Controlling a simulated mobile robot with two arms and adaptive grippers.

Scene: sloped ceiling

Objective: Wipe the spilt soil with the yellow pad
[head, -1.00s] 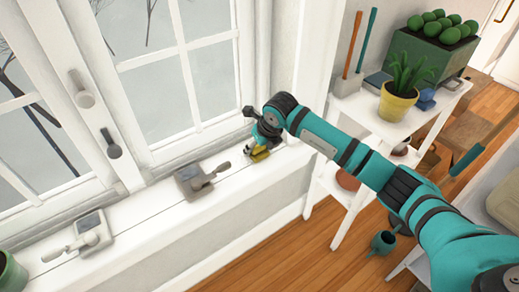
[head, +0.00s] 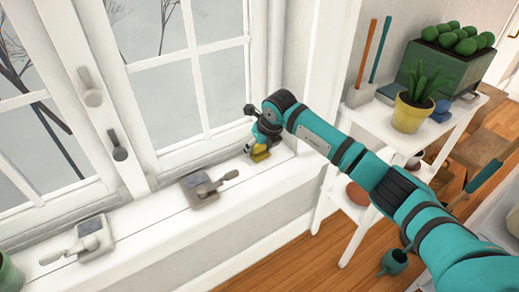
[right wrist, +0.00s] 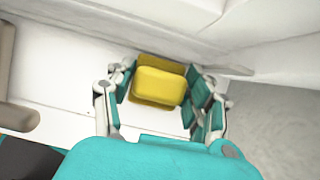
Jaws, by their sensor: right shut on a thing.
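The yellow pad (right wrist: 158,86) is between the fingers of my right gripper (right wrist: 162,90) in the right wrist view. The gripper is shut on it, low over the white windowsill (head: 150,219). In the head view the pad (head: 260,154) shows below my right gripper (head: 256,147), near the sill's right end. I cannot tell whether the pad touches the sill. No spilt soil can be made out; any under the pad or gripper is hidden. My left gripper is not in view.
A green pot (head: 10,275) is at the sill's left end. A white shelf (head: 395,130) with plants stands right. A watering can (head: 394,262) is on the floor.

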